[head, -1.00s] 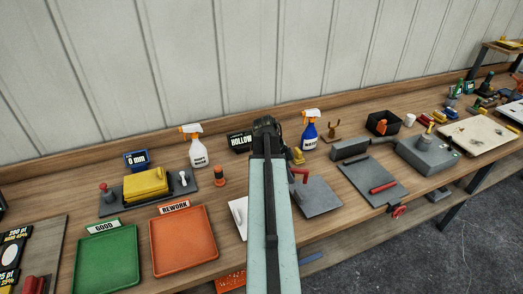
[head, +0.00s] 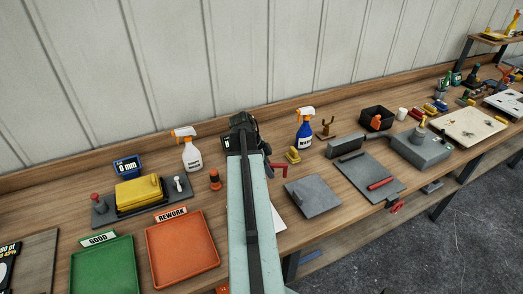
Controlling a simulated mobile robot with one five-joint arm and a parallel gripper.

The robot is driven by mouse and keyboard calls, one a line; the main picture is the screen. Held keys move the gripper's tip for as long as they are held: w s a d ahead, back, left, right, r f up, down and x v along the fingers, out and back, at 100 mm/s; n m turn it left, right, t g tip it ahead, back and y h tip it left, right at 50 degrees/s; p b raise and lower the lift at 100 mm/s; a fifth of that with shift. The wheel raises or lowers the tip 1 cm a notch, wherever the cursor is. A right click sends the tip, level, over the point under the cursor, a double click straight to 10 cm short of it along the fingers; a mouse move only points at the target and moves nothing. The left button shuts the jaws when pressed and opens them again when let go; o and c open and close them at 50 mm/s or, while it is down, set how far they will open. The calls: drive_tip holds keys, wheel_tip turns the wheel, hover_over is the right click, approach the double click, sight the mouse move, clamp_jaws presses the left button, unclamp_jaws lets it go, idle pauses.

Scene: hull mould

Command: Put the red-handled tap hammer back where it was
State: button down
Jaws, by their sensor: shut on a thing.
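My arm reaches up the middle of the head view. My gripper (head: 243,134) is its dark end, over the back of the bench, with the fingertips mostly hidden by the arm. A red bent piece, seemingly the handle of the red-handled tap hammer (head: 278,168), sticks out right of the arm and moves with it. The rest of the hammer is hidden behind the arm. A brown forked stand (head: 325,129) stands empty to the right, beyond the blue spray bottle (head: 304,131).
A flat grey plate (head: 313,197) lies right of my arm. Another grey plate (head: 357,185) bears a red bar. A white spray bottle (head: 191,153), an orange REWORK tray (head: 183,250) and a green GOOD tray (head: 103,268) are on the left. A black box (head: 372,122) stands at back right.

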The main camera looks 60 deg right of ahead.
drive_tip(key=w+d+n+t+h, duration=0.1)
drive_tip(key=w+d+n+h, duration=0.1)
drive_tip(key=w+d+n, duration=0.5)
drive_tip(key=shift+m, duration=0.9)
drive_tip(key=d+f+b, duration=0.1)
drive_tip(key=f+b, duration=0.1)
drive_tip(key=d+f+b, duration=0.1)
drive_tip(key=f+b, duration=0.2)
drive_tip(key=w+d+f+b, duration=0.1)
drive_tip(key=f+b, duration=0.1)
drive_tip(key=shift+w+d+f+b, duration=0.1)
drive_tip(key=shift+f+b, duration=0.15)
drive_tip(key=shift+b, duration=0.15)
drive_tip(key=shift+f+b, duration=0.6)
drive_tip(key=c, duration=1.3)
unclamp_jaws()
drive_tip(key=shift+r, duration=0.1)
